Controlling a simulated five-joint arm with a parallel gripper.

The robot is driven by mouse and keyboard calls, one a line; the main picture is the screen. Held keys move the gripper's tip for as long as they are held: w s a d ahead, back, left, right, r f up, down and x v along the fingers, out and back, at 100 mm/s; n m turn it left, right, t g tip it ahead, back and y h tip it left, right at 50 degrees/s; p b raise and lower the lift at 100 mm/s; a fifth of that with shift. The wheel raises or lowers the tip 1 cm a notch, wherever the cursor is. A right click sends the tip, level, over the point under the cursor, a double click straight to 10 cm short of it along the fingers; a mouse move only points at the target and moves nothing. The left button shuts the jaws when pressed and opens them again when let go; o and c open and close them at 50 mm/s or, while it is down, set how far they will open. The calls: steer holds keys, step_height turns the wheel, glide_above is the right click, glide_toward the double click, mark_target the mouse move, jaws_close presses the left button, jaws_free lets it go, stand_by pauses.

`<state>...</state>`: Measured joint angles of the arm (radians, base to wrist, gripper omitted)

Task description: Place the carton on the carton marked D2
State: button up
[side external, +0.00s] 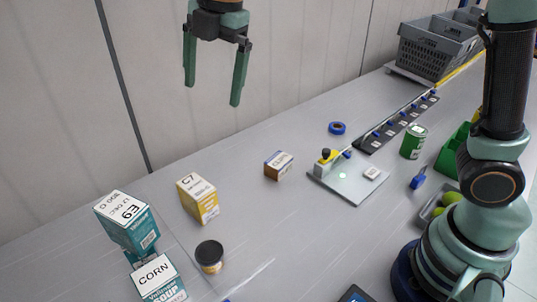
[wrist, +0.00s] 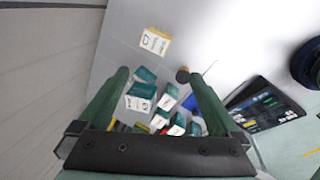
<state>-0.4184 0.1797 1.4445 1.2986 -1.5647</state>
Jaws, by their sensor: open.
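My gripper (side external: 212,94) is open and empty, high above the table near the back wall. Its two fingers also show in the wrist view (wrist: 158,76), apart with nothing between their tips. A yellow and white carton marked C7 (side external: 198,200) stands upright on the table. A teal carton marked E9 (side external: 126,222) stands at the left, and a teal carton labelled CORN (side external: 158,281) is in front of it. A small orange, white and blue carton (side external: 278,165) lies farther back. I cannot read a D2 mark on any carton.
A dark can (side external: 209,257) stands near C7. A thin white board (side external: 348,184), a green can (side external: 413,142), a blue ring (side external: 337,128) and grey crates (side external: 436,47) are to the right. Several cartons crowd the lower wrist view. The table between C7 and the small carton is clear.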

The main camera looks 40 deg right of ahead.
steer(key=s+d+f+m+t, duration=0.1)
steer(key=s+d+f+m, duration=0.2)
steer(key=s+d+m, duration=0.3)
steer(key=s+d+f+m+t+h, duration=0.1)
steer(key=s+d+f+m+t, duration=0.1)
steer(key=s+d+m, duration=0.5)
steer(key=d+f+m, duration=0.1)
steer(key=d+m, duration=0.4)
steer(key=m, duration=0.4)
steer(key=shift+s+d+f+m, duration=0.15)
steer(key=shift+s+d+m, duration=0.1)
steer(key=shift+d+m, duration=0.15)
